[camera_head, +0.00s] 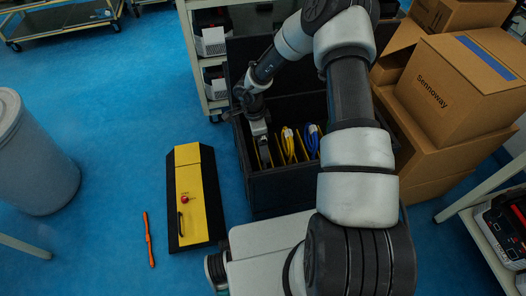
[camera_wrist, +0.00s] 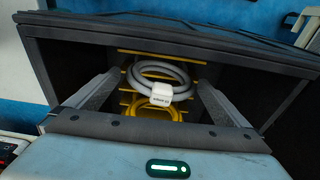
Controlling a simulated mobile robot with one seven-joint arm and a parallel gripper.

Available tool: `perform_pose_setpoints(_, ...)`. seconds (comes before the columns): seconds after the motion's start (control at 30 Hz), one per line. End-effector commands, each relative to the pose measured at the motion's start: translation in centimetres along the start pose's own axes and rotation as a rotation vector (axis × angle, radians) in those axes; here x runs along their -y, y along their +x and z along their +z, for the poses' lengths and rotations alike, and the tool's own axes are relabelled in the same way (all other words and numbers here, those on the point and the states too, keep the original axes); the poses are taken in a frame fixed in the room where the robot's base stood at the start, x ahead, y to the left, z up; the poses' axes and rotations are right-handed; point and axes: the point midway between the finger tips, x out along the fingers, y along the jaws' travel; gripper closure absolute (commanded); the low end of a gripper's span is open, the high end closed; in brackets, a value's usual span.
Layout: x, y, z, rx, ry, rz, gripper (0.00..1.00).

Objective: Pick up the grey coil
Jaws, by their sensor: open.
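The grey coil (camera_wrist: 176,72) shows in the wrist view as a looped grey cable with a white tag, inside the black bin (camera_wrist: 262,58). It lies between my two open fingers, with space on both sides, and they do not touch it. My gripper (camera_wrist: 157,92) points down into the bin. In the head view my gripper (camera_head: 261,146) is over the left end of the bin (camera_head: 282,190), and the grey coil is mostly hidden by it. A yellow coil (camera_wrist: 154,106) lies beside the grey one in the wrist view, and it also shows in the head view (camera_head: 288,143).
A blue coil (camera_head: 312,139) stands in the bin between yellow dividers. Cardboard boxes (camera_head: 455,92) are stacked right of the bin. A shelf (camera_head: 203,60) stands behind it. A yellow-black case (camera_head: 190,197) and an orange tool (camera_head: 149,240) lie on the blue floor.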

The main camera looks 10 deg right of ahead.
Motion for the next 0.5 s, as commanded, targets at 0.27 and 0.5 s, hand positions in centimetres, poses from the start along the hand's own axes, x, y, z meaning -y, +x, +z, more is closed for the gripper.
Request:
perform_pose_setpoints(0.27, 0.1, 1.9, 0.0, 0.000, 0.000, -0.001, 0.00)
perform_pose_setpoints(0.5, 0.3, 5.4, 0.2, 0.000, 0.001, -0.001, 0.00)
